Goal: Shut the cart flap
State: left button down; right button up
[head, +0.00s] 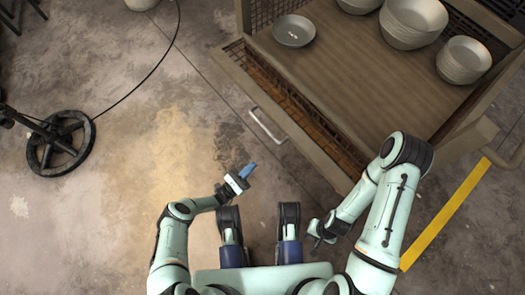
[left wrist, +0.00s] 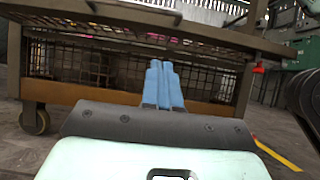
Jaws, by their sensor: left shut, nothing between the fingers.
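The cart (head: 375,75) stands at the upper right in the head view. Its flap (head: 285,105), a wooden-edged frame with dark wire mesh, sticks out along the side facing me and looks open. A pale metal loop (head: 267,127) shows at the flap's outer edge. My left gripper (head: 249,169), with blue fingers, is shut and empty over the floor, apart from the flap. In the left wrist view its fingers (left wrist: 163,85) are together before the cart's mesh side (left wrist: 100,60). My right gripper (head: 316,236) is close to my body; its fingers are too small to read.
A grey bowl (head: 294,30) and stacked bowls (head: 463,60) stand on the cart top. A black wheel-like base (head: 60,143) and a cable lie at left. A yellow floor stripe (head: 445,213) runs at right. The floor at left centre is clear.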

pick_arm(q)
jog(key=s+a+r+x, duration=0.1)
jog(key=r+x, duration=0.1)
jog(key=x, duration=1)
jog(key=shift+w+r, duration=0.15)
jog(key=shift+r, duration=0.1)
